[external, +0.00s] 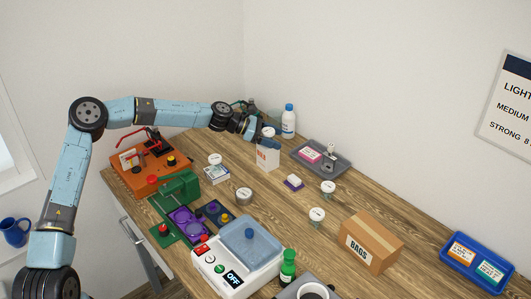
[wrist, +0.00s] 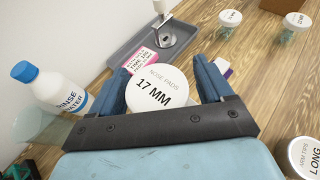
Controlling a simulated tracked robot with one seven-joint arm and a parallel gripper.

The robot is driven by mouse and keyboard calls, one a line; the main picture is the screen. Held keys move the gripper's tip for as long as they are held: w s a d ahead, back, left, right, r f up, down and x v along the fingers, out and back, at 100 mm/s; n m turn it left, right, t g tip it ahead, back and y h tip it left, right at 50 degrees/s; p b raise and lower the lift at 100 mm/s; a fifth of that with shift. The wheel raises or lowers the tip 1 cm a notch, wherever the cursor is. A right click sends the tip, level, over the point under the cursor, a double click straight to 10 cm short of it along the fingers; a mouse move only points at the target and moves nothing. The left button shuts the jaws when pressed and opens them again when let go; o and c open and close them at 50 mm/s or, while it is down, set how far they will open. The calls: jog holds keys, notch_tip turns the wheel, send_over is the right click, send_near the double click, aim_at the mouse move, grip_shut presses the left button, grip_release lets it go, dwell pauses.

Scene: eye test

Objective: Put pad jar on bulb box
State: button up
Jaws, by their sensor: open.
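The pad jar (wrist: 160,95), with a white lid reading "NOSE PADS 17 MM", sits between my gripper's two fingers in the wrist view. In the external view its white lid (external: 268,131) shows at the top of the bulb box (external: 267,157), a white upright box with red lettering. The jar appears to stand on the box top, but its underside is hidden. My gripper (wrist: 160,76) is open around the jar, one finger at each side. In the external view my gripper (external: 257,134) is at the box top. The wrist view does not show the box clearly.
A rinse water bottle (external: 288,122) stands behind the box. A grey tray (external: 338,170) lies to its right. Other white-lidded jars (external: 327,188) (external: 244,196) and a bags carton (external: 370,240) stand nearer. An orange station (external: 148,182) is at left. Bare wood lies between them.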

jog(key=v, duration=1.2)
jog(key=s+a+r+m+t+y, duration=0.2)
jog(key=s+a+m, duration=0.4)
jog(key=s+a, duration=0.8)
jog(key=s+a+r+m+t+y, duration=0.1)
jog(key=s+a+r+m+y, duration=0.4)
jog(key=s+a, duration=0.9)
jog(key=s+a+r+m+t+y, duration=0.2)
jog(key=s+a+r+m+y, duration=0.2)
jog(key=s+a, duration=1.1)
jog(key=s+m+y, duration=0.1)
jog(key=m+y, duration=0.1)
jog(key=m, duration=0.1)
jog(key=shift+s+t, duration=0.2)
jog(key=shift+t, duration=0.1)
